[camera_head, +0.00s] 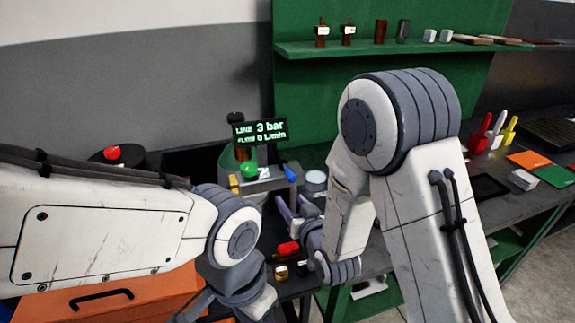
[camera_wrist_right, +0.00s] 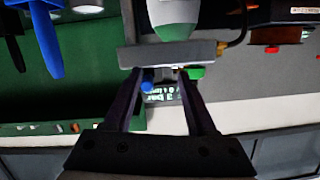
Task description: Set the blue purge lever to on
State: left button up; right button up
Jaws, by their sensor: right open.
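The blue purge lever (camera_head: 290,174) stands up at the right of a grey block beside a green knob (camera_head: 249,169). My right gripper (camera_head: 292,202) is open, its fingertips just in front of and below the lever. In the right wrist view, which looks upside down, the blue lever (camera_wrist_right: 147,86) shows between the open fingers (camera_wrist_right: 158,76), nearer the left one; I cannot tell whether they touch. A lit display (camera_head: 260,131) behind reads line 3 bar and flow 0 L/min.
A red-topped part (camera_head: 288,248) and small fittings lie in front of the block. An orange case (camera_head: 110,300) is at the lower left. Red, white and yellow handles (camera_head: 496,130) stand on the right bench. A green shelf (camera_head: 400,47) holds small parts.

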aim_at(288, 170)
jog(key=d+r+t, duration=0.1)
jog(key=d+t, duration=0.1)
jog(key=shift+w+r+m+t, duration=0.3)
jog(key=shift+w+r, duration=0.05)
jog(key=shift+w, duration=0.05)
jog(key=shift+w+r+p, duration=0.1)
jog(key=shift+p, duration=0.25)
jog(key=shift+w+a+r, duration=0.1)
jog(key=shift+w+r, duration=0.05)
jog(key=shift+w, duration=0.2)
jog(key=p+x, duration=0.3)
jog(key=x, duration=0.5)
jog(key=shift+w+a+r+p, duration=0.1)
jog(key=shift+a+p, duration=0.05)
jog(key=shift+p, duration=0.2)
jog(key=shift+w+a, duration=0.2)
jog(key=shift+w, duration=0.4)
grip_shut()
